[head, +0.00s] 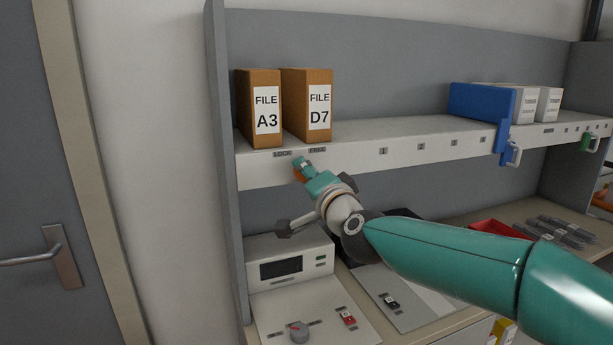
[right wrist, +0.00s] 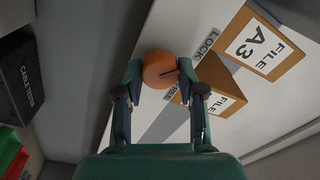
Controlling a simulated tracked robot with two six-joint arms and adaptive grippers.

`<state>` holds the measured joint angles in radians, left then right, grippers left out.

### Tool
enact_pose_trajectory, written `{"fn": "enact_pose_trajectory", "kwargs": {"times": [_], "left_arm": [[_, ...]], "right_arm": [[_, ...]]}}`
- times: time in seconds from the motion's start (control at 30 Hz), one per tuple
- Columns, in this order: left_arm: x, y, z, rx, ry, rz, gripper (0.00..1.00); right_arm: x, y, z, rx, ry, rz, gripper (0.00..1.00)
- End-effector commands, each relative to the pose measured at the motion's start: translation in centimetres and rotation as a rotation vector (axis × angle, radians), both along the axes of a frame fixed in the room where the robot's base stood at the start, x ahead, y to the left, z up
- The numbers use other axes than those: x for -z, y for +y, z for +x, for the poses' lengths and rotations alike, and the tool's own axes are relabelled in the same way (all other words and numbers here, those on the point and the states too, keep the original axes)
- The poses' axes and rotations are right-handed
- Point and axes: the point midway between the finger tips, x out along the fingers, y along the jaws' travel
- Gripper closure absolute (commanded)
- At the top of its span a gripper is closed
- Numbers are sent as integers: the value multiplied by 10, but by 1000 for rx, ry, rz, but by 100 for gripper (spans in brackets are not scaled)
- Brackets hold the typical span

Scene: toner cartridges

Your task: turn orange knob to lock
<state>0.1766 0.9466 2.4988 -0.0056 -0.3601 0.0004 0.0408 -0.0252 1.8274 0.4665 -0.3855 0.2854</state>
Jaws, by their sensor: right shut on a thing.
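The orange knob (head: 298,175) sits on the front edge of the white shelf (head: 350,166), below the small LOCK and FREE labels. It is mostly hidden by my right gripper (head: 302,167) in the head view. In the right wrist view the round knob (right wrist: 158,68) lies between the two fingertips, which are shut on its sides. A dark line marks the right part of its face. I cannot tell for sure which label the line points to. My left gripper is not in view.
Brown file boxes A3 (head: 259,108) and D7 (head: 307,105) stand on the shelf above the knob. A blue clamp-like part (head: 482,104) and white boxes are farther right. Below is a control panel with a grey dial (head: 299,332) and a display unit (head: 288,262).

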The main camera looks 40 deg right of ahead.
Motion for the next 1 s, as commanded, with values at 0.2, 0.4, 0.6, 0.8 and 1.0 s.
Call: {"fn": "enact_pose_trajectory", "kwargs": {"times": [0.2, 0.4, 0.6, 0.8, 1.0], "left_arm": [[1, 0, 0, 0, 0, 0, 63], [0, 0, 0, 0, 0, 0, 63], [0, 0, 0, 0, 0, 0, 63], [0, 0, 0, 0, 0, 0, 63], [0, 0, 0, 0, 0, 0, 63]], "right_arm": [[7, 3, 2, -9, 16, 2, 46], [5, 2, 1, -5, 9, 2, 36], [3, 2, -1, -3, 6, 2, 36], [2, 6, -18, -4, 5, 2, 36], [4, 14, -56, -4, 4, 3, 36]]}}
